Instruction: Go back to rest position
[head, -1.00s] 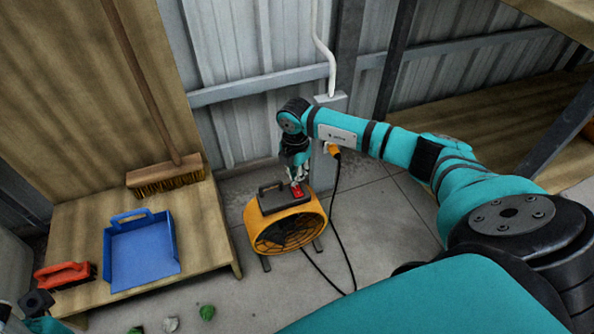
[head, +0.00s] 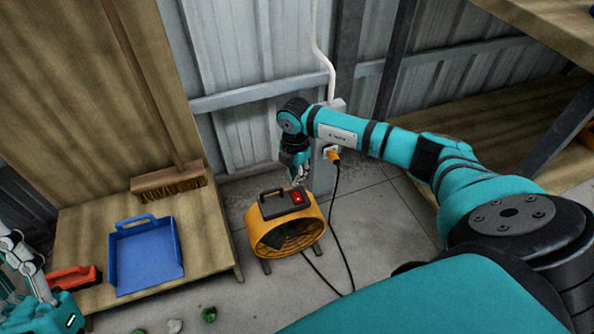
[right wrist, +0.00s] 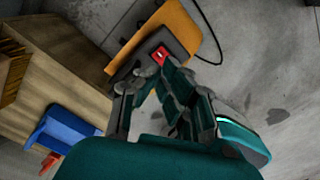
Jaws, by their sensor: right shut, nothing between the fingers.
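My right gripper (head: 299,178) is shut and empty, just above and behind the orange drum fan (head: 262,237). A small gap seems to lie between its fingertips and the fan's red switch (head: 297,197), which sits on a dark top panel. In the right wrist view the closed fingers (right wrist: 148,82) point toward the red switch (right wrist: 160,56). My left gripper (head: 22,262) shows only in part at the left edge, near the red brush; its opening is unclear.
A black cable (head: 339,225) runs from the fan to a wall socket (head: 332,153). Crumpled scraps (head: 209,314) lie on the floor.

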